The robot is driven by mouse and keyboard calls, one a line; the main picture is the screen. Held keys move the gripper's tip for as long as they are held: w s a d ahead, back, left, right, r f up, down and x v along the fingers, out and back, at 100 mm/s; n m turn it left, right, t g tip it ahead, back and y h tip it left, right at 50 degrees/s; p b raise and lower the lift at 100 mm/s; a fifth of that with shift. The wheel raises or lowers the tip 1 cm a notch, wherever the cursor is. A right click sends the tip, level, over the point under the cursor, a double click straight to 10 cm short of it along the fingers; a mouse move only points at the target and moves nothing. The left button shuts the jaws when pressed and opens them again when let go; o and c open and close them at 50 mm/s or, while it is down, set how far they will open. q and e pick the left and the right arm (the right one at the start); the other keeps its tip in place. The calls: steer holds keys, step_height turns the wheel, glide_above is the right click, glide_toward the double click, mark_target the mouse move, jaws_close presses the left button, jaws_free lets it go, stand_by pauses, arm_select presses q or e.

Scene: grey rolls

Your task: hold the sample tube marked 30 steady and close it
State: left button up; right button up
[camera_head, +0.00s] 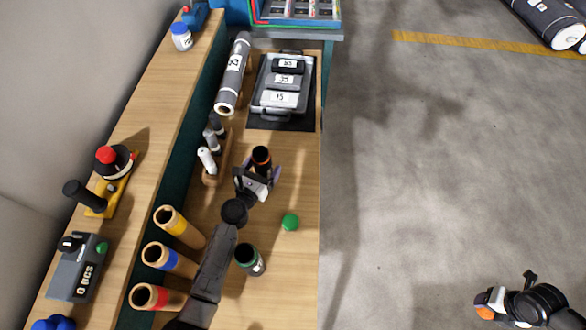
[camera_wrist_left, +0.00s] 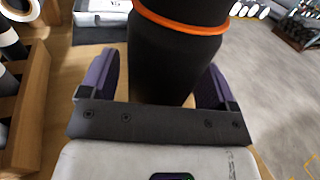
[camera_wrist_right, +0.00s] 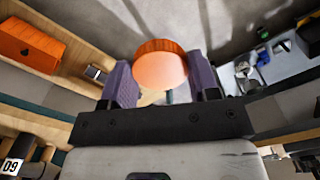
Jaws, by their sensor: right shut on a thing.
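A dark open tube with an orange rim (camera_head: 261,155) stands upright on the bench; no number is legible on it. My left gripper (camera_head: 255,184) is around this tube, its jaws apart. In the left wrist view the black tube (camera_wrist_left: 165,65) with its orange ring is between my purple fingers (camera_wrist_left: 158,82), with a gap on the left side. My right gripper (camera_head: 488,303) is off to the lower right, over the floor and far from the tube. It is shut on an orange cap (camera_wrist_right: 161,66), which also shows in the head view (camera_head: 486,312).
A dark tube with a green rim (camera_head: 250,259) stands near a loose green cap (camera_head: 290,222). Wooden cups (camera_head: 178,226) line the left. A rack with small bottles (camera_head: 212,168), a grey roll (camera_head: 232,75) and a grey case (camera_head: 284,85) are behind. The bench's right edge is close.

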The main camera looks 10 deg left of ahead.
mark_target(259, 148)
arm_select(q)
steer(key=c, duration=0.9)
steer(key=shift+r, duration=0.1)
arm_select(e)
steer(key=shift+r, duration=0.15)
